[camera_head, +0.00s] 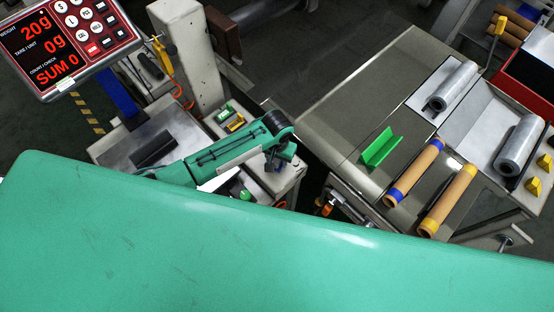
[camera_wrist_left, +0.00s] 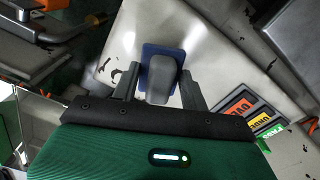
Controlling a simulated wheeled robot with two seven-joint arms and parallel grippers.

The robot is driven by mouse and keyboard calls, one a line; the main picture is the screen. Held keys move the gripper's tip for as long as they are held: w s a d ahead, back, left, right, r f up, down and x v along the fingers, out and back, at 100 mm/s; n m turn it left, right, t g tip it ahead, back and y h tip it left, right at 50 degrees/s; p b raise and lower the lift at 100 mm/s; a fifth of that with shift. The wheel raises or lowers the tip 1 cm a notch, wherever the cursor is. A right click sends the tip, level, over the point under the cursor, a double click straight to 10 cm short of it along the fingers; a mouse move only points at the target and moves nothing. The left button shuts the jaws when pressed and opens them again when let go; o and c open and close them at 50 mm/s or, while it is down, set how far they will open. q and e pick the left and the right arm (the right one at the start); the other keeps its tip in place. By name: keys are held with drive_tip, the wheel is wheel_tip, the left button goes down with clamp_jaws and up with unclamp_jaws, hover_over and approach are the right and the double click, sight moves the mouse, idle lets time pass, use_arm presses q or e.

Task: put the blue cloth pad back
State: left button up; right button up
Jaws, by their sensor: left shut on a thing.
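The blue cloth pad (camera_wrist_left: 147,52) shows in the left wrist view as a blue square behind a grey block-shaped grip (camera_wrist_left: 160,82). My left gripper (camera_wrist_left: 158,75) has its two dark fingers on either side of this grey block and is shut on it. In the head view my left gripper (camera_head: 279,152) is over the light machine top right of the post, with a bit of blue (camera_head: 271,165) below it. The wrist view shows a pale metal surface beyond the pad; I cannot tell whether the pad touches it. My right gripper is not in view.
A scale display (camera_head: 68,45) stands at upper left, beside a pale post (camera_head: 190,55). At right, a table (camera_head: 345,95) holds a green angled piece (camera_head: 380,147), tan rolls (camera_head: 413,172) and grey film rolls (camera_head: 452,86). Coloured OVER, UNDER and PASS labels (camera_wrist_left: 240,107) lie right of the pad.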

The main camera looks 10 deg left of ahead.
use_arm(q)
drive_tip(key=shift+f, duration=0.75)
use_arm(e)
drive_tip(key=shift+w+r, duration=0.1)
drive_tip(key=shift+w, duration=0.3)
use_arm(q)
drive_tip(key=o, duration=1)
drive_tip(key=shift+c, duration=0.2)
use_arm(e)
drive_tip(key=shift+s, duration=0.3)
use_arm(q)
wheel_tip(320, 180, up, 11)
drive_tip(key=shift+f+p, duration=0.1)
drive_tip(key=shift+p, duration=0.2)
drive_tip(key=shift+r, duration=0.7)
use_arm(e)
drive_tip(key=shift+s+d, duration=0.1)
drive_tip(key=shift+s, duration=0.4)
